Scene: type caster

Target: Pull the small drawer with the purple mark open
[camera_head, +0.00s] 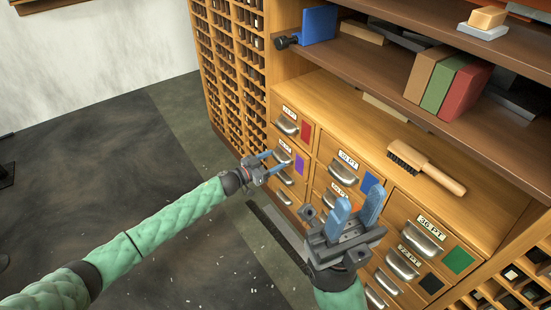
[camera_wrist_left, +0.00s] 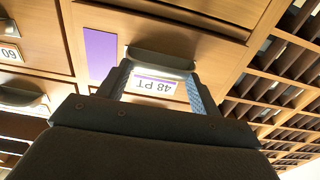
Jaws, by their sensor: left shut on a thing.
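The small drawer with the purple mark (camera_head: 299,165) is in the left column of the cabinet, below a drawer with a red mark. In the left wrist view the purple mark (camera_wrist_left: 101,53) is beside a label reading 48 PT (camera_wrist_left: 155,85), upside down. My left gripper (camera_head: 275,158) is at this drawer's front, shut on its metal cup handle (camera_wrist_left: 160,62), which sits between the fingertips. The drawer front looks about flush with its neighbours. My right gripper (camera_head: 357,210) is open and empty, in front of the middle drawers, with its fingers apart and pointing up.
Drawers with blue (camera_head: 370,183), green (camera_head: 458,260) and red (camera_head: 306,131) marks surround it. A brush (camera_head: 427,167) lies on the cabinet's ledge. Books (camera_head: 447,82) stand on the shelf above.

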